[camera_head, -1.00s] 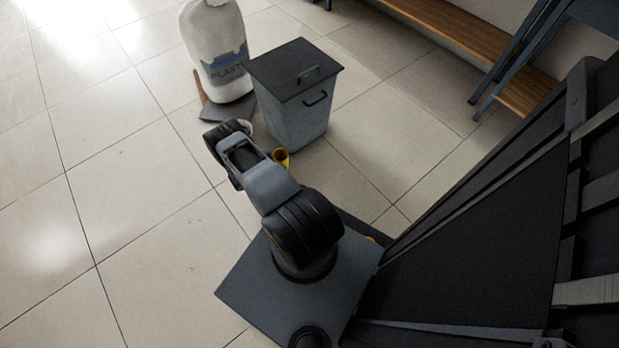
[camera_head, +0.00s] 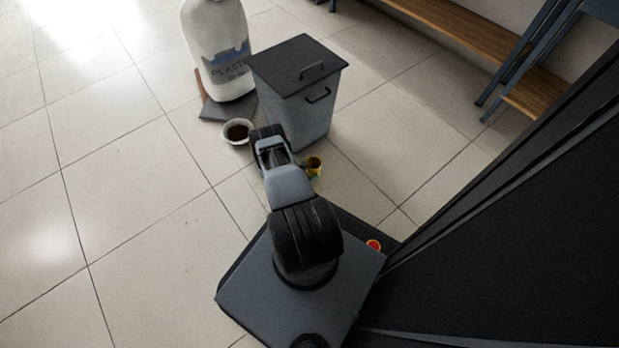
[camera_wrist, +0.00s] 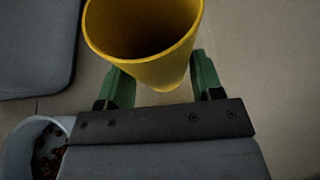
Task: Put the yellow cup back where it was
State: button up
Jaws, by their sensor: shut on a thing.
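The yellow cup (camera_wrist: 146,62) is upright between the green fingers of my gripper (camera_wrist: 158,84) in the wrist view, its open mouth facing the camera and its inside dark. My gripper is shut on it. In the head view the cup (camera_head: 314,166) shows just right of my arm, near the front of the grey bin. The fingers are mostly hidden there behind my arm. I cannot tell whether the cup touches the floor.
A grey lidded bin (camera_head: 297,101) stands behind the cup. A white bowl with dark contents (camera_head: 238,132) sits on the floor left of my arm. A white plastic bag (camera_head: 219,55) and a dustpan (camera_head: 226,109) are behind it. Floor at left is clear.

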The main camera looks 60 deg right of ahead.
notch_tip(320, 180, down, 3)
jog(key=shift+f+b, duration=0.2)
jog(key=shift+b, duration=0.55)
jog(key=shift+r, duration=0.1)
jog(key=o, duration=0.5)
jog(key=shift+f, duration=0.2)
jog(key=shift+c, duration=0.2)
jog(key=o, duration=0.5)
